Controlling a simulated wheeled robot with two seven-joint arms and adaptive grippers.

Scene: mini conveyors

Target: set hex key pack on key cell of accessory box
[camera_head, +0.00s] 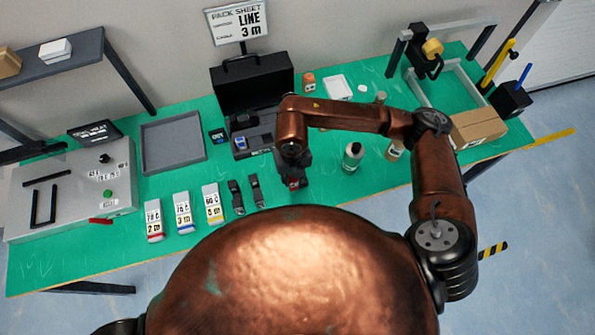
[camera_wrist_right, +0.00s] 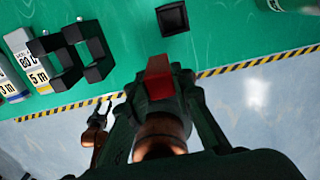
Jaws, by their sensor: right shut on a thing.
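My right gripper (camera_head: 293,178) is over the front part of the green table, right of two black clamp-like parts. In the wrist view the right gripper (camera_wrist_right: 160,92) is shut on a small red piece, which I take to be the hex key pack (camera_wrist_right: 158,82). A bit of red (camera_head: 296,184) shows under the gripper in the head view. The accessory box (camera_head: 252,90) is a black case with its lid up, behind and left of the gripper. Its compartments hold some items; my arm partly covers its right side, and the key cell is unclear.
A small black square dish (camera_wrist_right: 173,18) lies beyond the gripper in the wrist view. Black clamp-like parts (camera_head: 236,197) and labelled packs (camera_head: 183,212) stand at front left. A grey tray (camera_head: 173,143) is farther left. A bottle (camera_head: 352,157) stands right of the gripper.

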